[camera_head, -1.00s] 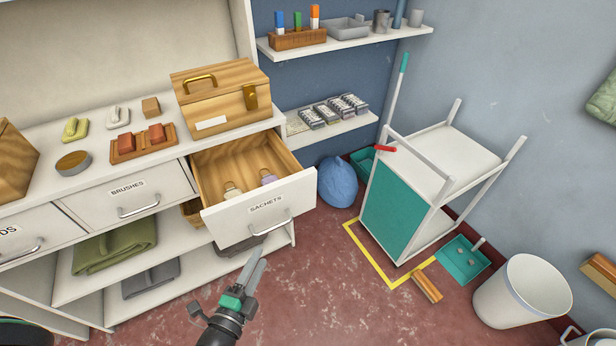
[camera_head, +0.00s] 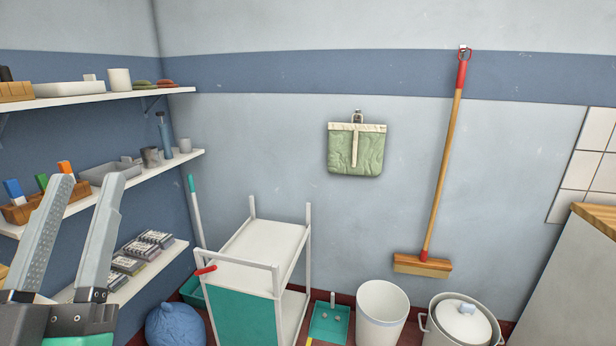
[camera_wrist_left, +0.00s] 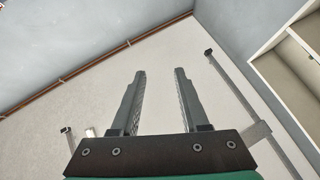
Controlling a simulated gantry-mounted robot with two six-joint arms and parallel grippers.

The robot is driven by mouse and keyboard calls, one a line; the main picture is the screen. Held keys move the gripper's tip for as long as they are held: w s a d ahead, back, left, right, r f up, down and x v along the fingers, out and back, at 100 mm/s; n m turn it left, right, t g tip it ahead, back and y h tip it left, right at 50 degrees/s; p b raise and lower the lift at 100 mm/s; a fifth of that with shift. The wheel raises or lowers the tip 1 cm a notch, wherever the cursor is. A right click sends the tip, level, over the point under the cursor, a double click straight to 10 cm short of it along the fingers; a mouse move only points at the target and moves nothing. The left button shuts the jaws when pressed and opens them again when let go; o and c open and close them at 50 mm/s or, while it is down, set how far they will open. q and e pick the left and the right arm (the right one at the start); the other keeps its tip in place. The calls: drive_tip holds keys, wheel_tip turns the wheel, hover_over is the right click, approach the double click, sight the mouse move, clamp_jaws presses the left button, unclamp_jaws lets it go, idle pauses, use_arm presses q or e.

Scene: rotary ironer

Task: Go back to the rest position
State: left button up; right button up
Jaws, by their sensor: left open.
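My left gripper (camera_head: 85,228) is at the lower left of the head view, raised in front of the wall shelves. Its two grey fingers point up, stand apart and hold nothing. In the left wrist view the same gripper (camera_wrist_left: 160,90) shows its fingers spread with only bare wall or ceiling behind them. My right gripper does not show in either view.
Wall shelves (camera_head: 130,174) with small items stand on the left. A white and teal cart (camera_head: 262,246), a blue bag (camera_head: 175,325), a white bin (camera_head: 376,312) and a lidded pot (camera_head: 462,322) are low down. A broom (camera_head: 443,160) and a green pouch (camera_head: 355,150) hang on the wall.

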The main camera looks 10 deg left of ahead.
use_arm(q)
drive_tip(key=s+d+r+m+t+h, duration=0.35)
drive_tip(key=d+r+h, duration=0.2)
drive_tip(key=h, duration=0.45)
wheel_tip(320, 180, up, 36)
drive_tip(key=w+d+p, duration=0.1)
drive_tip(key=p, duration=3.6)
drive_tip(key=shift+g, duration=0.35)
drive_tip(key=shift+f+m, duration=0.1)
drive_tip(key=shift+m, duration=0.15)
